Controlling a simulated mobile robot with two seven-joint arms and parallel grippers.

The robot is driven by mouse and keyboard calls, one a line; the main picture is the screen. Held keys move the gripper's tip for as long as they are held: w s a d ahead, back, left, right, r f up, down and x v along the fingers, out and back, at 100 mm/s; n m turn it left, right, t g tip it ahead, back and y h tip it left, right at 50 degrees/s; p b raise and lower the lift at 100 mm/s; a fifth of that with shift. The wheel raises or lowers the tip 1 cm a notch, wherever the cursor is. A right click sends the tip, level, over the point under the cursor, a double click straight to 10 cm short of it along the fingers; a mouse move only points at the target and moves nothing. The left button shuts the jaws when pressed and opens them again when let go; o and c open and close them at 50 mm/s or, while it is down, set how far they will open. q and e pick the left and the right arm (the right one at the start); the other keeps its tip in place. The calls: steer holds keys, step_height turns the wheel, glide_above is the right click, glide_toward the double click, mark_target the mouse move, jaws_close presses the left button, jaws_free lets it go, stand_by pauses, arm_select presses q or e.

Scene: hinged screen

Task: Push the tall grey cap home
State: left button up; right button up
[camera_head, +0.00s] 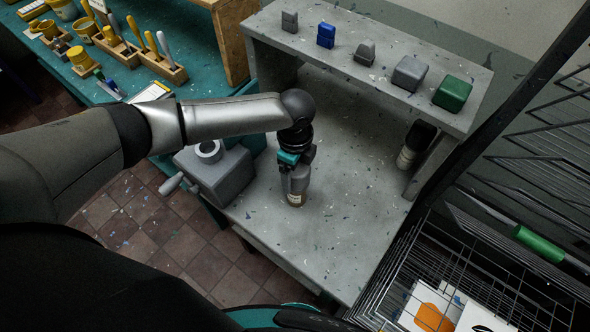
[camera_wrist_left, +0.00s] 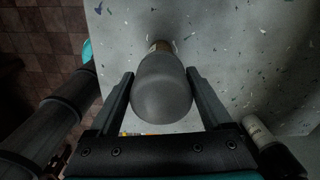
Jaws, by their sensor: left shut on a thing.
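The tall grey cap (camera_wrist_left: 162,92) fills the space between the two fingers of my left gripper (camera_wrist_left: 160,78) in the left wrist view. It is smooth and rounded. Beyond it a small brownish, pale-labelled part of a container (camera_wrist_left: 160,46) shows; whether cap and container are fully seated together cannot be told. In the head view my left gripper (camera_head: 296,178) points down over the grey bench and is shut on the cap. The container (camera_head: 295,200) stands on the bench below it. My right gripper is not seen.
A raised shelf (camera_head: 375,85) holds several grey, blue and green blocks. A dark-topped container with a pale label (camera_head: 406,158) stands under its right end. A grey box with a handle (camera_head: 217,177) is left of the gripper. A wire rack (camera_head: 420,270) stands right. The bench's middle is clear.

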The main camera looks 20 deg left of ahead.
arm_select(q)
steer(key=o, duration=1.3)
step_height(320, 180, up, 15)
